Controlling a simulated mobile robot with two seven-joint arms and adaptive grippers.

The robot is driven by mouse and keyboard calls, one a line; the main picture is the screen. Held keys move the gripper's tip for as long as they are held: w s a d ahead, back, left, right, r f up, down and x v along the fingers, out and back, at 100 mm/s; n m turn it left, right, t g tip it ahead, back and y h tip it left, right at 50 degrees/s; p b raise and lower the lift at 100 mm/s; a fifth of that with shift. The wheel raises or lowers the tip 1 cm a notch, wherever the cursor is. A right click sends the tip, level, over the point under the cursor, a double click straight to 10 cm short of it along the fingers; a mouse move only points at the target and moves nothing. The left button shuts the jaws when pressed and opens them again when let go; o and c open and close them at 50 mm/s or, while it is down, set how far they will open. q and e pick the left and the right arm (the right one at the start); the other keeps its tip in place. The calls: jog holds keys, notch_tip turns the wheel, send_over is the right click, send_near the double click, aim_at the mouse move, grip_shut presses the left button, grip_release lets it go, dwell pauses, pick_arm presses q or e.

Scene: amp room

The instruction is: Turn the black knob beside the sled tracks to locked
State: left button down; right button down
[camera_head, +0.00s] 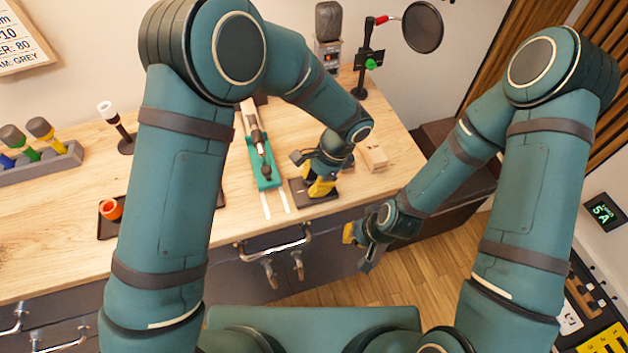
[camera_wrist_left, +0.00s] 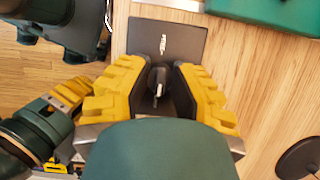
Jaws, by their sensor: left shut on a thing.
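The black knob (camera_wrist_left: 158,80) sits on a dark square plate (camera_wrist_left: 190,38) with a small white label, too small to read surely. My left gripper (camera_wrist_left: 155,88) is around the knob, its yellow fingers shut on its sides. In the head view my left gripper (camera_head: 321,187) covers the knob and stands over the plate (camera_head: 300,195). A pale mark shows on the knob's top. The green sled (camera_head: 252,168) lies left of the plate, at the white sled tracks (camera_head: 275,203). My right gripper (camera_head: 360,245) hangs off the bench's front edge, away from the knob; its opening is unclear.
A small wooden block (camera_head: 374,157) lies right of my left gripper. A microphone (camera_head: 328,30) and a stand with a round filter (camera_head: 423,27) are at the back. Drawer handles (camera_head: 275,246) jut below the bench edge.

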pick_arm(q)
jog(key=shift+s+a+f, duration=0.1)
jog(key=shift+s+f, duration=0.05)
jog(key=c, duration=0.8)
grip_release()
jog(key=v, duration=1.2)
